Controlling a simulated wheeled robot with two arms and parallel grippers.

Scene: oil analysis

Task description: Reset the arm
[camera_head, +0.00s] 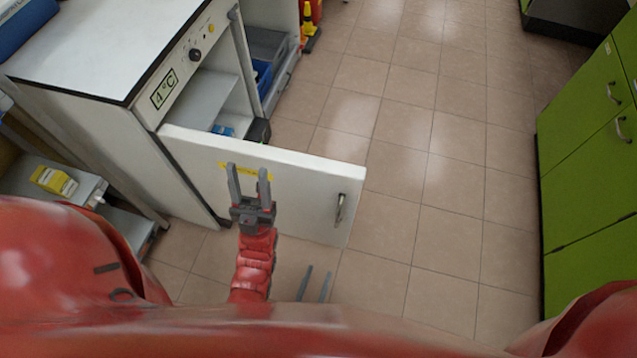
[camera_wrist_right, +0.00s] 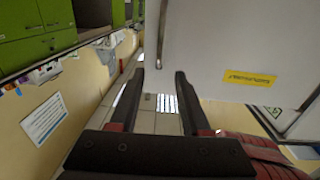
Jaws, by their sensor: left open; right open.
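My left gripper (camera_head: 249,172) is open and empty, on a red arm, with its fingers pointing up the picture. In the head view it overlaps the open white fridge door (camera_head: 300,185); I cannot tell whether it touches the door. My right gripper (camera_head: 314,285) shows only as two dark, parted fingertips below the door, the rest hidden behind my red body. In the right wrist view the right gripper (camera_wrist_right: 160,76) is open with nothing between its fingers. The door (camera_wrist_right: 225,50), with a yellow label, is close on its right side.
The fridge (camera_head: 150,90) stands at left, its interior partly visible. A door handle (camera_head: 340,210) sits at the door's free edge. Green cabinets (camera_head: 590,150) line the right. Tiled floor (camera_head: 420,150) between is clear. A yellow box (camera_head: 54,181) is at far left.

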